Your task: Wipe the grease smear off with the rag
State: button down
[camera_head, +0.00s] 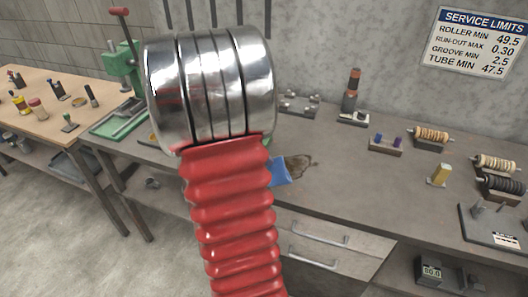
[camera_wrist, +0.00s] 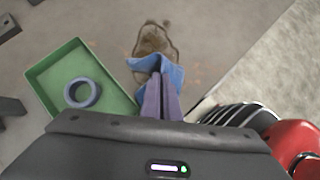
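The grease smear (camera_wrist: 155,40) is a brown patch on the grey bench, just beyond my fingertips in the wrist view. It also shows in the head view (camera_head: 302,163), right of my arm. The blue rag (camera_wrist: 172,74) is pinched between the two close-set fingers of my gripper (camera_wrist: 160,78) and spreads to both sides of the tips. It overlaps the near end of the smear in the wrist view; whether it presses on the bench I cannot tell. In the head view part of the rag (camera_head: 282,171) shows, while my red and chrome arm hides the gripper.
A green tray (camera_wrist: 38,78) with a blue-grey ring (camera_wrist: 82,92) lies left of my gripper. The bench (camera_head: 330,190) has a lamp-like tower (camera_head: 350,92), spools and a yellow block (camera_head: 440,174) to the right. The bench's front edge is close to the rag.

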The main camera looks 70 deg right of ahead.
jog(key=shift+f, duration=1.75)
jog(key=c, duration=1)
grip_release()
jog(key=shift+f, duration=0.1)
jog(key=shift+f, duration=0.75)
jog(key=shift+c, duration=0.5)
jog(key=c, duration=1.4)
